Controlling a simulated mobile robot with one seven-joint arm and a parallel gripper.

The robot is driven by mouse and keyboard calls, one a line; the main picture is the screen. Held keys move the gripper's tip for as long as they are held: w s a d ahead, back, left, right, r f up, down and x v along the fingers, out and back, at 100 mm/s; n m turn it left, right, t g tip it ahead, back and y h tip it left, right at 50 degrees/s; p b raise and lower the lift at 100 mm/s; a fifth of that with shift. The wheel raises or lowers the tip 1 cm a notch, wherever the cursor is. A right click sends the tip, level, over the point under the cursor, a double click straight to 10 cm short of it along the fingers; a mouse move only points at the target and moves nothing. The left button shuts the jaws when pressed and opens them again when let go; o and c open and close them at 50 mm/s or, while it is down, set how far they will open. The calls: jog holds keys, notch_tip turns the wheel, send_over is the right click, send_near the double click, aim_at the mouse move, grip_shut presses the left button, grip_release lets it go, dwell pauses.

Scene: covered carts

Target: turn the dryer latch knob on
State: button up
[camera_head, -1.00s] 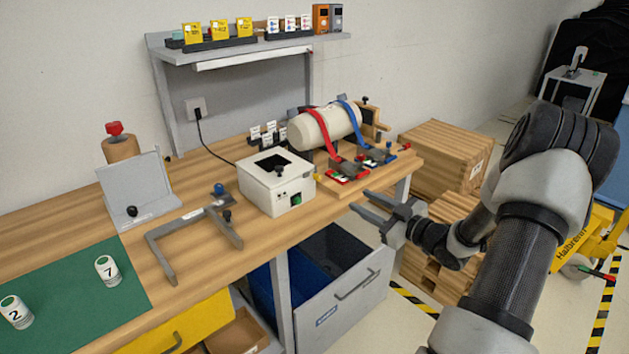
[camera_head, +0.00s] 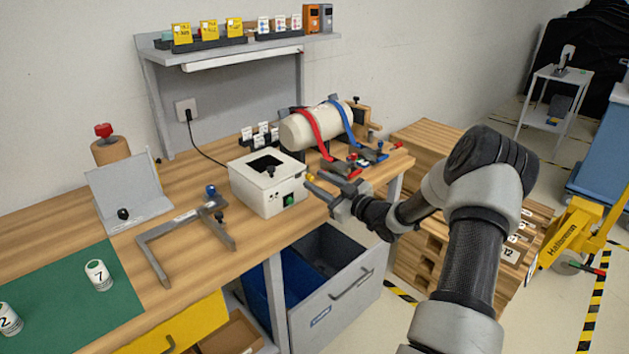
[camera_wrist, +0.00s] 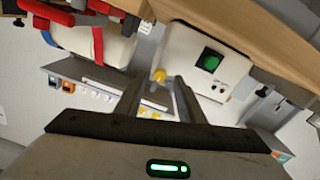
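The dryer appears to be the white box (camera_head: 262,197) on the bench, with a dark opening and a small black knob (camera_head: 270,170) on top. A green button or switch (camera_head: 289,200) is on its front; it also shows in the wrist view (camera_wrist: 209,62). A small yellow knob (camera_head: 310,177) shows at the box's right side. In the wrist view the yellow knob (camera_wrist: 159,75) appears between my fingertips. My gripper (camera_head: 317,182) is open, beside the box near the bench's front edge. I cannot tell whether a finger touches the knob. No label names the latch knob.
A cream cylinder (camera_head: 297,132) with red and blue straps stands behind, right of the box. Clamps with red and blue handles (camera_head: 354,160) lie close to my gripper. A grey frame (camera_head: 160,262) lies left. An open grey drawer (camera_head: 345,292) is below.

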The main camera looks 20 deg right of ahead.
jog(key=shift+x, duration=1.05)
grip_shut()
